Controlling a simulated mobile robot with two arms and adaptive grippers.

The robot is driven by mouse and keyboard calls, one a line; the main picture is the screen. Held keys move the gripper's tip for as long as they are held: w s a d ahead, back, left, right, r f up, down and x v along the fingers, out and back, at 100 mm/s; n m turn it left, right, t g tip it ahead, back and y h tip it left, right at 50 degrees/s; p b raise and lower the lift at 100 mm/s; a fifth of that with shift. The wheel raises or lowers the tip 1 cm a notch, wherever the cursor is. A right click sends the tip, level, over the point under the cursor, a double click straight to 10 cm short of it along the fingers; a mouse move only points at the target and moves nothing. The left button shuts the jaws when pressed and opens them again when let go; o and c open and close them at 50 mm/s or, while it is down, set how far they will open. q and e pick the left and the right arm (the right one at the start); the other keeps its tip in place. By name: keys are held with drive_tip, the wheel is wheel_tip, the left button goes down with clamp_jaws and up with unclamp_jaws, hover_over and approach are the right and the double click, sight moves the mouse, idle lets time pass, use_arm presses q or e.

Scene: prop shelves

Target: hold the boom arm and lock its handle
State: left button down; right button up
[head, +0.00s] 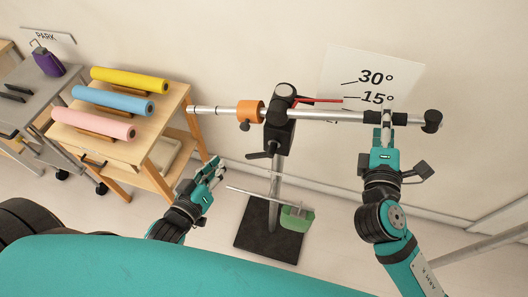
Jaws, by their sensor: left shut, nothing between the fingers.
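The boom arm (335,115) is a silver tube crossing a dark pivot head on an upright stand (274,190), tilting slightly down to the right. A red handle (318,100) sticks out to the right from the pivot's top. A black lever (259,155) sits lower on the stand's collar. My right gripper (387,112) is at the boom's right part, between dark sleeve pieces, its fingers across the tube; it looks closed on it, with the far finger hidden. My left gripper (216,168) is shut and empty, low and left of the stand, away from both handles.
An orange collar (250,111) sits on the boom's left part. A thin rod with a green piece (297,217) is low on the stand, above its black base (255,240). A wooden cart (170,118) with coloured rolls stands left. An angle sign (365,75) is on the wall.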

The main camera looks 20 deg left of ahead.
drive_tip(key=s, duration=0.8)
drive_tip(key=shift+b, duration=0.4)
drive_tip(key=shift+f, duration=0.15)
